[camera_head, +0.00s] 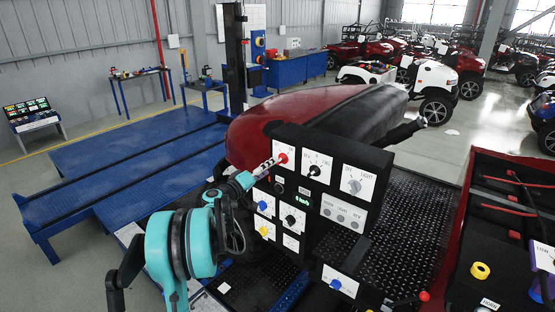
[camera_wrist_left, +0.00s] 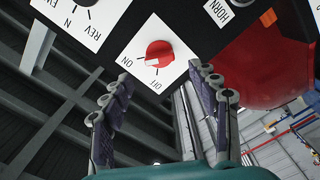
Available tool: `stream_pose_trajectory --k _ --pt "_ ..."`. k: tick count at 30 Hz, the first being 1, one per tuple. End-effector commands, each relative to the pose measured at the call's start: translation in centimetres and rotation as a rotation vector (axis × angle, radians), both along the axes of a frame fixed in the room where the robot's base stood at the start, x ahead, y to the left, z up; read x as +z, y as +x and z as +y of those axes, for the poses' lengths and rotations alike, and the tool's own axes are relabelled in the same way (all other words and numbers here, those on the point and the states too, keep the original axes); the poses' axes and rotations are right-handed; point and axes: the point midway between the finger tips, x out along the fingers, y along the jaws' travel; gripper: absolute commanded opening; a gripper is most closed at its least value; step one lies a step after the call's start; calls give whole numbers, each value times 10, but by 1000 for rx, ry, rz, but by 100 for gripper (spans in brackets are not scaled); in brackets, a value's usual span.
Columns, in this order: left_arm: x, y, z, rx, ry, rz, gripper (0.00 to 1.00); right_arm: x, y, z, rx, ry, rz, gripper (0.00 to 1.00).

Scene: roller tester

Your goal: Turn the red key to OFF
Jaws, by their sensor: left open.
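The red key (camera_wrist_left: 160,50) is a round red knob on a white plate marked ON and OFF. Its white mark lies toward the ON label (camera_wrist_left: 125,62); the OFF label (camera_wrist_left: 155,87) is below it in the wrist view. In the head view the key (camera_head: 283,158) is at the upper left of the black control panel (camera_head: 318,172). My left gripper (camera_head: 266,168) is open, with its fingertips close to the key. In the wrist view the left gripper (camera_wrist_left: 163,84) has its fingers spread on either side below the plate, apart from the knob.
Other knobs share the panel: a black selector (camera_head: 314,170), a grey LIGHT knob (camera_head: 355,186) and a blue knob (camera_head: 263,205). In the wrist view a HORN plate (camera_wrist_left: 218,10) is beside the key plate. A red and black vehicle body (camera_head: 300,112) is behind the panel.

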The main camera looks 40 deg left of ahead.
Motion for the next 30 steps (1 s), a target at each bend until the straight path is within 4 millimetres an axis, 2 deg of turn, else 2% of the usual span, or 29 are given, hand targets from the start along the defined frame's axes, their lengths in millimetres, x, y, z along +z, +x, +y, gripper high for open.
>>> stream_pose_trajectory --k 3,9,14,21,27,30 --pt "0 22 -1 -3 0 1 60 3 0 0 0 0 0 60" --pt "1 50 -1 -2 0 1 60 7 0 0 0 0 0 60" --pt "0 59 -1 -1 0 2 60 8 0 0 0 0 0 60" --pt "0 60 -1 -1 0 2 60 7 0 0 0 0 0 60" --pt "0 60 -1 -1 0 2 10 7 0 0 0 0 0 60" --pt "0 59 -1 -1 0 2 10 7 0 0 0 0 0 60"
